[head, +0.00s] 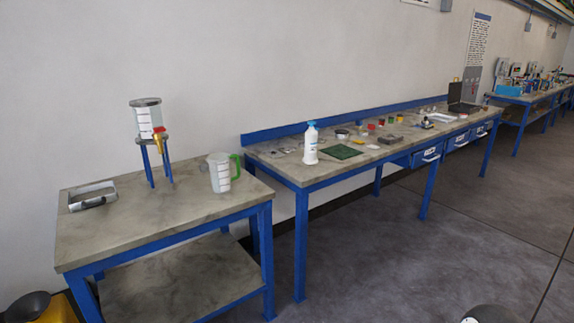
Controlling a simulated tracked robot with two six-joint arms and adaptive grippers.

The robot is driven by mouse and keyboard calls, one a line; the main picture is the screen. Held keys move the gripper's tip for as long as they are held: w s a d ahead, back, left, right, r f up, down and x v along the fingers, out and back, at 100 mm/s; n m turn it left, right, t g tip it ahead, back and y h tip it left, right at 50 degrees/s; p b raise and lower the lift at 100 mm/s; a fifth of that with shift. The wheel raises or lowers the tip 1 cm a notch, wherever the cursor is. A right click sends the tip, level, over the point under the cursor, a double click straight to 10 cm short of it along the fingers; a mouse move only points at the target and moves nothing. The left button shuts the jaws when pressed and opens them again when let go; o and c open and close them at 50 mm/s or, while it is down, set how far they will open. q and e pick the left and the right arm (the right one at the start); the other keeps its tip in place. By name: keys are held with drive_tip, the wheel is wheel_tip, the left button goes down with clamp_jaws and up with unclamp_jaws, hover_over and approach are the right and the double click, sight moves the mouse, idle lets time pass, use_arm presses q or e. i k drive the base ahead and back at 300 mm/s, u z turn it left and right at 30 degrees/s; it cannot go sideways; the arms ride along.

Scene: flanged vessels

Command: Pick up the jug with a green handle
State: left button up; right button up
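The jug with a green handle (218,173) stands upright on the near table (150,222), close to its right end. It is whitish and see-through with dark measuring marks, and its green handle points right. Neither of my grippers can be made out in the head view. Nothing touches the jug.
A long bench (290,168) holds a white bottle (311,145), a green board (341,152) and small items.

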sight(221, 179)
drive_tip(key=z, duration=0.1)
drive_tip(key=i, duration=2.05)
drive_tip(key=u, duration=1.05)
drive_tip(key=k, duration=0.9)
drive_tip(key=u, duration=0.15)
drive_tip(key=i, duration=0.9)
drive_tip(key=z, duration=0.1)
